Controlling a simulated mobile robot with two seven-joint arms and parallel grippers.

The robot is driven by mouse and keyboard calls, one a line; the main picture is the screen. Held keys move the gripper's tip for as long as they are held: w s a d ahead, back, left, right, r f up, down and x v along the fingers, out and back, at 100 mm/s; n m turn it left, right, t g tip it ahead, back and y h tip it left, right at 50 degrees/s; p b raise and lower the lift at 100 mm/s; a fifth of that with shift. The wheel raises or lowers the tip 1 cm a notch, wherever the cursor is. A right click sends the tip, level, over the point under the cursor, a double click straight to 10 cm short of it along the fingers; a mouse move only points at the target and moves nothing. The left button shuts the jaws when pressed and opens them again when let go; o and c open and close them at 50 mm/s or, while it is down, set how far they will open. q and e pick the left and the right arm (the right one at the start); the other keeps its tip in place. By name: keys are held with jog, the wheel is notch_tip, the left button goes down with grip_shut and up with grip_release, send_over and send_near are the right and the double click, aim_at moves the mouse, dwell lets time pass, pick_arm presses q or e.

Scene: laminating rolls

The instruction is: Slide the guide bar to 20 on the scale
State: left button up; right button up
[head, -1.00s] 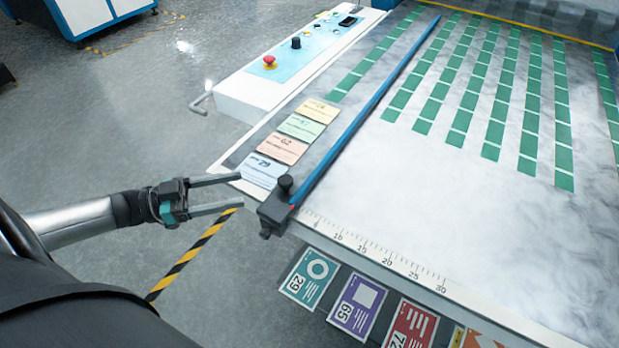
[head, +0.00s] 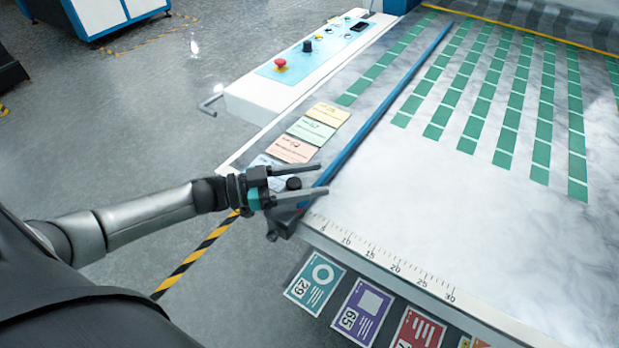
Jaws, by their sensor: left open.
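The blue guide bar (head: 385,108) runs lengthwise over the machine table. Its near end has a dark carriage block (head: 283,220) with a black knob (head: 293,183), at the table's front edge. The scale (head: 385,258) with marks from 5 to 30 runs along that edge to the right of the block. The block sits left of the 5 mark. My left gripper (head: 320,179) is open. Its two fingers reach over the block, one on the far side of the knob and one on the near side. I cannot tell whether they touch it. My right gripper is not in view.
Paper cards (head: 290,149) lie left of the bar. A control panel (head: 300,62) with a red button stands beyond them. Printed cards (head: 315,284) hang below the front edge.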

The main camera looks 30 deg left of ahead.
pick_arm(q)
grip_shut()
dwell(0.5)
dwell(0.9)
